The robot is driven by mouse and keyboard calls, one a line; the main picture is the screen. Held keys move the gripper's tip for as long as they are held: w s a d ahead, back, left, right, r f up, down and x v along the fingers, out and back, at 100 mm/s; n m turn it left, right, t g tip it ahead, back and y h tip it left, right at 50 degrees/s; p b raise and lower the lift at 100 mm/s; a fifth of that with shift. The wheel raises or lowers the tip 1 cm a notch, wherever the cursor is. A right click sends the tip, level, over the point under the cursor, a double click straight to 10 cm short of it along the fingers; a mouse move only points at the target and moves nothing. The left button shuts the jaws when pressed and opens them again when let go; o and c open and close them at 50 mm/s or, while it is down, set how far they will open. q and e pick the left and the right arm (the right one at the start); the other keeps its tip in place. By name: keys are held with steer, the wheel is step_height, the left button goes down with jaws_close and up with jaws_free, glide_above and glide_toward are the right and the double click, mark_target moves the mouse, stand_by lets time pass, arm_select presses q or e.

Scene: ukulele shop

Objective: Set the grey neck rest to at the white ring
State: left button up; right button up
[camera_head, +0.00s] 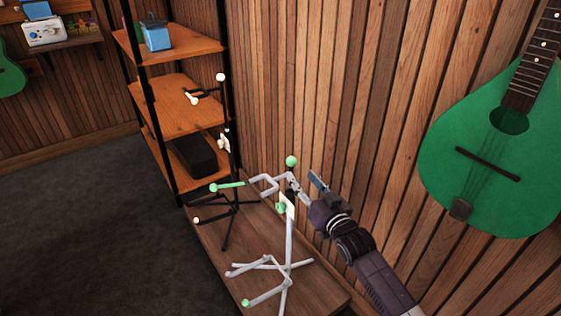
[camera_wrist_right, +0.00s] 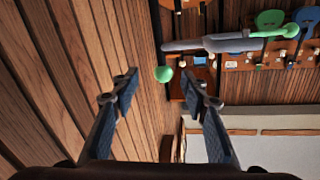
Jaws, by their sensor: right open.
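A grey stand (camera_head: 289,240) with green tips stands on a low wooden platform by the wall. In the right wrist view the ball (camera_wrist_right: 163,74) shows just beyond the fingertips, and a grey bar (camera_wrist_right: 210,44) with a green end lies further up. My right gripper (camera_head: 307,188) is open beside the top of the stand, nothing visibly held in it (camera_wrist_right: 160,86). I cannot make out a white ring. My left gripper is out of view.
A black stand (camera_head: 233,160) with white tips stands just behind. A wooden shelf unit (camera_head: 178,50) holds a blue box (camera_head: 157,35) and a black case (camera_head: 195,156). A green ukulele (camera_head: 495,165) hangs on the right wall. The dark carpet (camera_head: 100,240) at left is clear.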

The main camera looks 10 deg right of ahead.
mark_target(293, 165)
steer(key=shift+w+a+r, duration=0.2)
steer(key=shift+w+r, duration=0.45)
steer(key=shift+w, duration=0.05)
steer(key=w, duration=0.3)
steer(key=w+a+b, duration=0.1)
steer(key=shift+w+f, duration=0.1)
steer(key=shift+w, duration=0.3)
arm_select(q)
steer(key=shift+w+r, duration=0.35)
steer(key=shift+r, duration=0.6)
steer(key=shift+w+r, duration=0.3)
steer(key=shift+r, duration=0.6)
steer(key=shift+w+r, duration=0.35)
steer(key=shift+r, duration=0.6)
arm_select(e)
steer(key=shift+w, duration=0.8)
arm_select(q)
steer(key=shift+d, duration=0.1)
arm_select(e)
jaws_close()
